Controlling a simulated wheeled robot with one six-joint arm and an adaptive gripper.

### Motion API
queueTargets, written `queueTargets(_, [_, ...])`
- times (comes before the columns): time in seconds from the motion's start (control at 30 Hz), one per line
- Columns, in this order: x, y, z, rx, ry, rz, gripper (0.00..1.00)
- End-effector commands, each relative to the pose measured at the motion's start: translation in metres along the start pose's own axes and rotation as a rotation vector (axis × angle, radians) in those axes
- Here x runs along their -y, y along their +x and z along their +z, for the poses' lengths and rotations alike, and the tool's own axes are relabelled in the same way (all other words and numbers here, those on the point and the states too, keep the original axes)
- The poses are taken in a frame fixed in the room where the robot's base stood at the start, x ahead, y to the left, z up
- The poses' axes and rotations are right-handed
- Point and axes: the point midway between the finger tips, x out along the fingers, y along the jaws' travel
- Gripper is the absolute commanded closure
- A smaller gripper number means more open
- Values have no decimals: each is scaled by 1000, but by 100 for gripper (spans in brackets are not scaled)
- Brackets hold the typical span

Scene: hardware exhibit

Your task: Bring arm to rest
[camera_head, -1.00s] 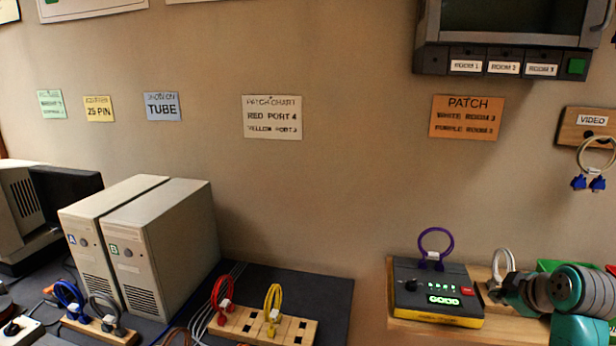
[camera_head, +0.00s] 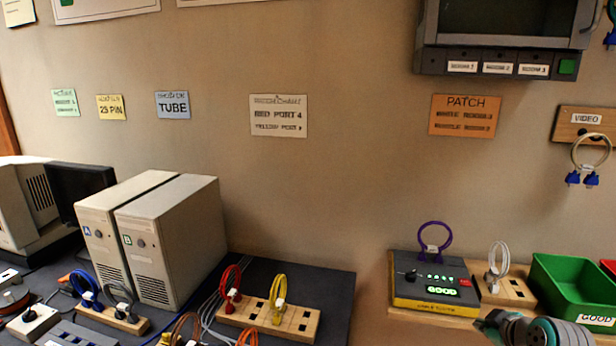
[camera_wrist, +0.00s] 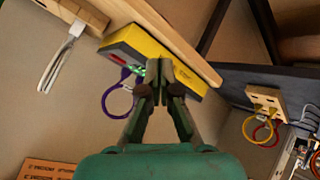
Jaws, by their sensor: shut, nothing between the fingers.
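My gripper (camera_wrist: 158,72) is shut and empty in the wrist view. Its fingertips overlap the tester box (camera_wrist: 150,55) in the picture; I cannot tell the gap. In the head view part of my arm shows at the lower right edge, in front of the shelf, and the fingers are not clear there. The tester box (camera_head: 436,282) has a lit green GOOD display. A purple cable (camera_head: 434,240) loops up from it, and a white cable (camera_head: 498,260) stands in the wooden block beside it.
A green bin (camera_head: 570,288) labelled GOOD stands right of the block, with a red edge beyond it. A red cable (camera_head: 230,283) and a yellow cable (camera_head: 279,298) stand in a wooden port block on the dark table. Beige computers (camera_head: 165,240) stand left.

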Motion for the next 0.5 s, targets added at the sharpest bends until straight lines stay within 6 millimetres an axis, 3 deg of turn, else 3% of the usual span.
queueTargets(0.3, [97,24,42,-39,129,35,100])
queueTargets(0.5, [161,21,72,-72,215,67,100])
